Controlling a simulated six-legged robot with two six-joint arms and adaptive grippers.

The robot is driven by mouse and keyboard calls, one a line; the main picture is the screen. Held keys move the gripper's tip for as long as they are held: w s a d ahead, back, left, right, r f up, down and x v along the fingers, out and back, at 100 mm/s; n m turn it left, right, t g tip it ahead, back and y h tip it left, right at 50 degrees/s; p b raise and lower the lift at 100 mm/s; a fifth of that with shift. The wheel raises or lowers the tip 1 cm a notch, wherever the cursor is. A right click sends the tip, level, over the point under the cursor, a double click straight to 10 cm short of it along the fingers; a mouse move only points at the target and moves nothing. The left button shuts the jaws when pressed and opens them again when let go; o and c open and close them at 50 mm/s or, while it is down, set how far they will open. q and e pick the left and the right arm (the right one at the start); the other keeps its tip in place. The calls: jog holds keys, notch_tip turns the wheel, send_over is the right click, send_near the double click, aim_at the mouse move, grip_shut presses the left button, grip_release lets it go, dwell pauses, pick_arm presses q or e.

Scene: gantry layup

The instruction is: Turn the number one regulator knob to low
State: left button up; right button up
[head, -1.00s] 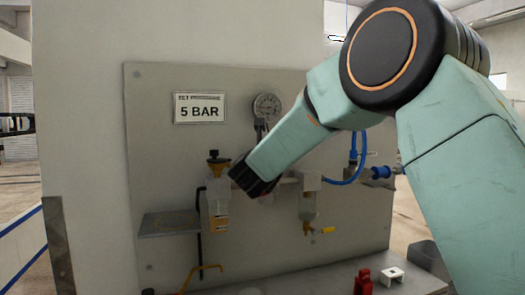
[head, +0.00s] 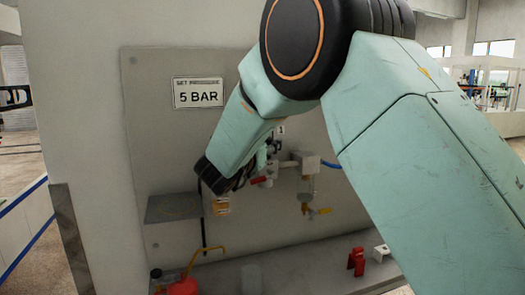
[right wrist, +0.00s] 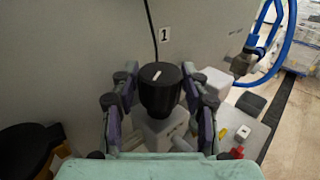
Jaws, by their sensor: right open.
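The number one regulator knob (right wrist: 160,91) is black and round with a short white mark on top, in the right wrist view. A label "1" (right wrist: 165,35) is on the panel behind it. My right gripper (right wrist: 160,104) is open, with one finger on each side of the knob; I cannot tell whether they touch it. A sign (head: 198,93) reads "5 BAR". My left gripper is not in view.
A black-topped yellow unit (right wrist: 27,150) is at the lower left in the wrist view. A blue hose (right wrist: 283,45) runs at the right. Below the panel, a red oil can (head: 183,287), a red block (head: 356,262) and a white block (head: 381,252) stand on the bench.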

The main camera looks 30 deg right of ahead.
jog(key=s+a+t+b, duration=0.1)
jog(key=s+a+n+y+b, duration=0.1)
jog(key=s, duration=0.1)
jog(key=s+a+n+t+y+b, duration=0.1)
jog(key=s, duration=0.1)
jog(key=shift+a+r+t+b, duration=0.3)
jog(key=shift+a+b, duration=0.05)
jog(key=shift+a, duration=0.05)
jog(key=shift+s+a+n+y, duration=0.1)
jog(key=shift+s+n+y, duration=0.2)
jog(key=shift+s+y, duration=0.1)
jog(key=shift+s+a+f+n+t+y+b, duration=0.1)
jog(key=shift+s+a+n+t+y+b, duration=0.3)
jog(key=shift+s+a+t+y+b, duration=0.15)
jog(key=shift+w+d, duration=0.1)
jog(key=shift+d, duration=0.05)
